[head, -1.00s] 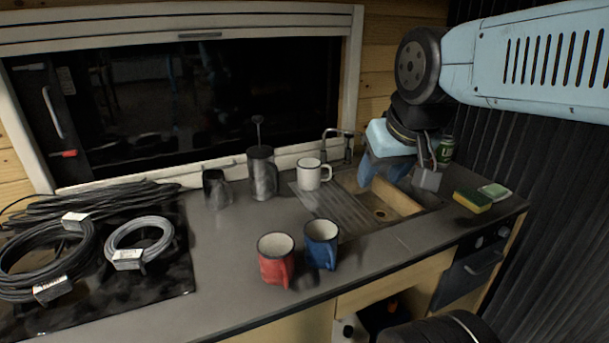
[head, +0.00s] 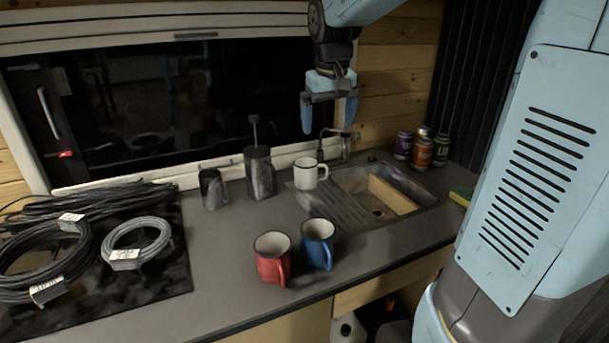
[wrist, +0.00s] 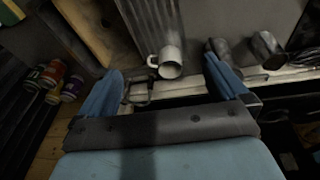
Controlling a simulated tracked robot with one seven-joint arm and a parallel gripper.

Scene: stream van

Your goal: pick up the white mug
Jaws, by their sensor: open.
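The white mug (head: 306,173) with a dark rim stands upright on the counter at the left edge of the sink's ribbed drainboard, its handle to the right in the head view. My gripper (head: 326,117) is open and empty, above and behind the mug, with its fingers pointing down. In the wrist view the white mug (wrist: 170,62) shows between my two spread blue fingers (wrist: 165,75), apart from both and farther off. The faucet shows close to the mug's handle.
A metal pot (head: 259,171) and a dark mug (head: 212,188) stand left of the white mug. A red mug (head: 271,259) and a blue mug (head: 318,243) stand in front. The faucet (head: 337,140) rises behind the sink (head: 410,188). Several cans (head: 421,153) stand at right.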

